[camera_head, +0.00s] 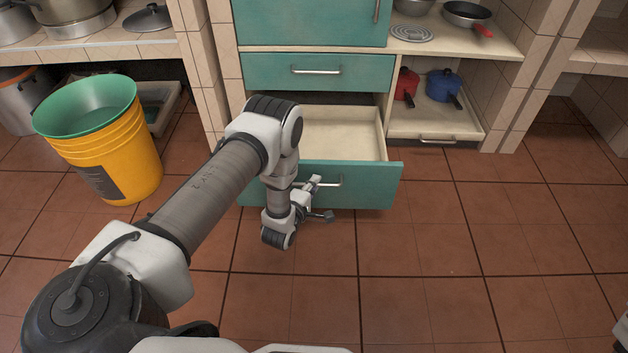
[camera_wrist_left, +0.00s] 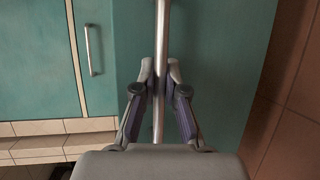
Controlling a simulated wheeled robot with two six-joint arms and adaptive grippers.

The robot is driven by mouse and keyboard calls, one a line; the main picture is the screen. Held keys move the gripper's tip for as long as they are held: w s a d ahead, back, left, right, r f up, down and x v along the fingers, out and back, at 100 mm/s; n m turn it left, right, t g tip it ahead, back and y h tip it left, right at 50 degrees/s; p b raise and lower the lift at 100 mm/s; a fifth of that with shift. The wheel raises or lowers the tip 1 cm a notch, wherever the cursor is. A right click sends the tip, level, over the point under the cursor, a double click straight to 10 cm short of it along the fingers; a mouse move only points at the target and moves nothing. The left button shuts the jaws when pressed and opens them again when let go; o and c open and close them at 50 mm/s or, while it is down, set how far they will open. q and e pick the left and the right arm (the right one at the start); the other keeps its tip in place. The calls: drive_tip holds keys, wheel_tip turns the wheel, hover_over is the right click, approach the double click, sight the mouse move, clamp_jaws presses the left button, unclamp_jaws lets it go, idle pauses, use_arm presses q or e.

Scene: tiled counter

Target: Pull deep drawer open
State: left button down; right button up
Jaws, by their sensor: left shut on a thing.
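The deep drawer (camera_head: 365,186) has a teal front and stands pulled out of the cabinet; its pale inside (camera_head: 340,132) looks empty. Its metal bar handle (camera_head: 328,182) is on the front. My left gripper (camera_head: 314,186) is at this handle. In the left wrist view the handle (camera_wrist_left: 160,40) runs between the two fingers of my left gripper (camera_wrist_left: 160,88), which is shut on it. My left arm hides the left part of the drawer. My right gripper is not in view.
A shallower teal drawer (camera_head: 346,71) above is shut. A yellow bucket (camera_head: 112,150) stands on the floor at left. A red pot (camera_head: 405,86) and a blue pot (camera_head: 443,86) sit on the shelf at right. The tiled floor (camera_head: 440,270) in front is clear.

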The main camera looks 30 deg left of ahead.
use_arm(q)
drive_tip(key=shift+s+d, duration=0.2)
drive_tip(key=shift+s, duration=0.1)
drive_tip(key=c, duration=1.2)
unclamp_jaws()
drive_tip(key=v, duration=1.2)
drive_tip(key=shift+a, duration=0.1)
